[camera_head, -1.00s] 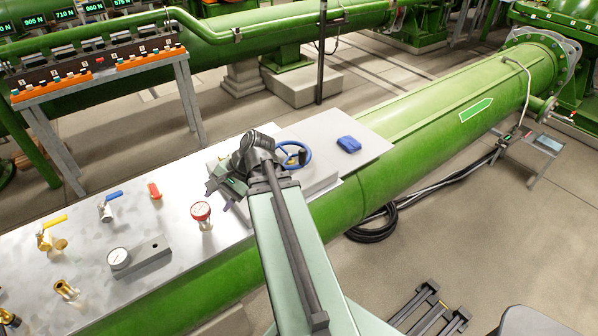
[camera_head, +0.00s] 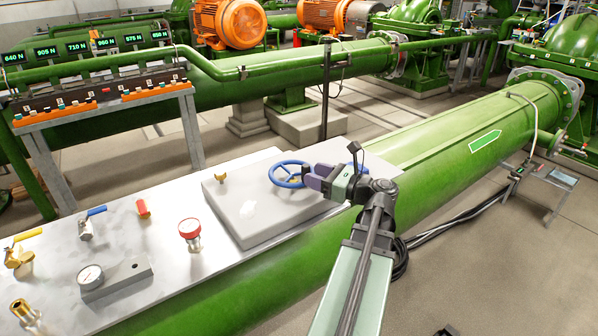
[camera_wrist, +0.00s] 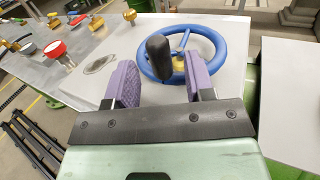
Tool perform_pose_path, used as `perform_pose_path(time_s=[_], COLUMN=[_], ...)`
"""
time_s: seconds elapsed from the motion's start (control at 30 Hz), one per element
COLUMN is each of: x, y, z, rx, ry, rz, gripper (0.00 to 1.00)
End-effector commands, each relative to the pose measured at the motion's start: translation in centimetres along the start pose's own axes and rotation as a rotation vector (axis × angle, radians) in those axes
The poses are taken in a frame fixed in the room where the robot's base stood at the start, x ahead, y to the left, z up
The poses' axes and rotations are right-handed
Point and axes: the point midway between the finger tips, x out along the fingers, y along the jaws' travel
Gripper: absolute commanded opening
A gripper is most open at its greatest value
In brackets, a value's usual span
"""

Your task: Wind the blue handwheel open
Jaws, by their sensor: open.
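The blue handwheel (camera_head: 288,174) stands on a raised grey block (camera_head: 250,215) at the right part of the metal bench. In the wrist view the blue handwheel (camera_wrist: 214,46) lies just ahead of my gripper (camera_wrist: 160,80), with its yellow hub near the right finger. My gripper (camera_head: 318,178) is at the wheel's right side in the head view. Its two purple fingers are apart. In the wrist view a dark rounded knob (camera_wrist: 158,58) shows between the fingers, in front of the rim's left side. I cannot tell whether the fingers touch the wheel.
A brass fitting (camera_head: 221,177) sits on the block's far left corner. A large green pipe (camera_head: 450,155) runs beneath and beyond the bench.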

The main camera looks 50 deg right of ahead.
Motion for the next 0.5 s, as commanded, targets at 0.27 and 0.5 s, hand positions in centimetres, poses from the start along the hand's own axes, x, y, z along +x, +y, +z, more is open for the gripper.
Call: perform_pose_path(time_s=[0.27,0.5], x=[4.9,5.3], y=[0.0,0.0], z=[0.0,0.0], rx=[-0.001,-0.001], ry=[0.001,0.001], rz=[0.002,0.0], gripper=[0.49,0.49])
